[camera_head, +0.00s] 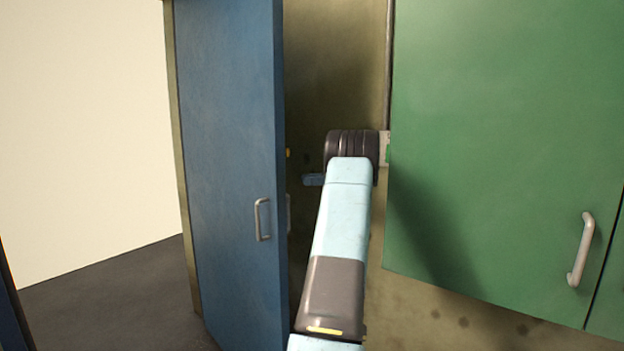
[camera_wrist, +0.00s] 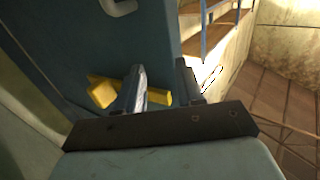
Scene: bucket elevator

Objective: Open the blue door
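The blue door (camera_head: 228,120) stands ajar on the left in the head view, with a dark gap between its right edge and the green panel. Its pale bar handle (camera_head: 262,219) is on the face towards me. In the wrist view a blue panel (camera_wrist: 90,35) fills the upper left, with part of a handle (camera_wrist: 122,6) at the top. My gripper (camera_wrist: 160,85) has its two fingers apart, near that panel's right edge, with no handle between them. Whether a finger touches the panel I cannot tell. In the head view my arm reaches into the gap and mostly hides the gripper.
A green door (camera_head: 490,120) with its own handle (camera_head: 581,250) closes off the right, close to my arm. Dark floor (camera_head: 110,295) lies open at the left. A yellow part (camera_wrist: 155,96) lies behind my fingers. Wooden boards and a blue post (camera_wrist: 204,30) show beyond.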

